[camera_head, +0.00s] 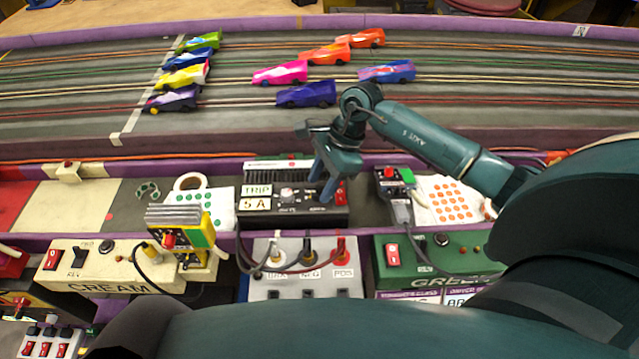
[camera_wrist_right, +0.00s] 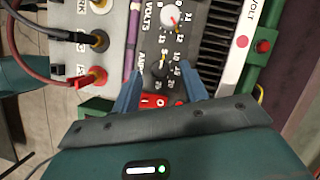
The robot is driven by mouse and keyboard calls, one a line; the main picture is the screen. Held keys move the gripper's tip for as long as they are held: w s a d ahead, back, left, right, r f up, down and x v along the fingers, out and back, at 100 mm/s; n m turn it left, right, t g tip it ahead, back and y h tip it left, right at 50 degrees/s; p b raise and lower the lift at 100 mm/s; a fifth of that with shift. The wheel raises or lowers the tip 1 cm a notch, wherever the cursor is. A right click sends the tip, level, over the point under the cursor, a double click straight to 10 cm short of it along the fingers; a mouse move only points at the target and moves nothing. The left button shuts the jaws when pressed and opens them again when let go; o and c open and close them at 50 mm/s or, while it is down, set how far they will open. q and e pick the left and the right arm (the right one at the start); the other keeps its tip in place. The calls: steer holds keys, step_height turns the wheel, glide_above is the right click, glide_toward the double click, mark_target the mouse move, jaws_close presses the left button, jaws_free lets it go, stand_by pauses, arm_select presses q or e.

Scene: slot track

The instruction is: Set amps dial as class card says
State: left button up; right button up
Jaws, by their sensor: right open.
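The black power box (camera_head: 285,216) stands behind the purple rail, with TRIP and 5 A labels (camera_head: 257,197) on its left. In the right wrist view, the black amps dial (camera_wrist_right: 159,68) sits among small white numbers, beside the AMPS lettering; I cannot read its setting surely. My right gripper (camera_head: 325,190) is open over the box's right part; its fingers (camera_wrist_right: 161,80) flank the space just short of the dial, without visible grip. A card reading TONIGHT'S CLASS (camera_head: 409,295) is cut off by my arm, its entry hidden. My left gripper is out of view.
The volts dial (camera_wrist_right: 170,17) with a red and white top is close to the amps dial. A red switch (camera_wrist_right: 157,101) lies between my fingers. Plugged leads (camera_head: 305,252) stand in front of the box. Several toy cars (camera_head: 307,94) are on the track behind.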

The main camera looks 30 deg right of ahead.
steer(key=shift+x, duration=0.75)
steer(key=shift+c, duration=0.4)
jaws_close()
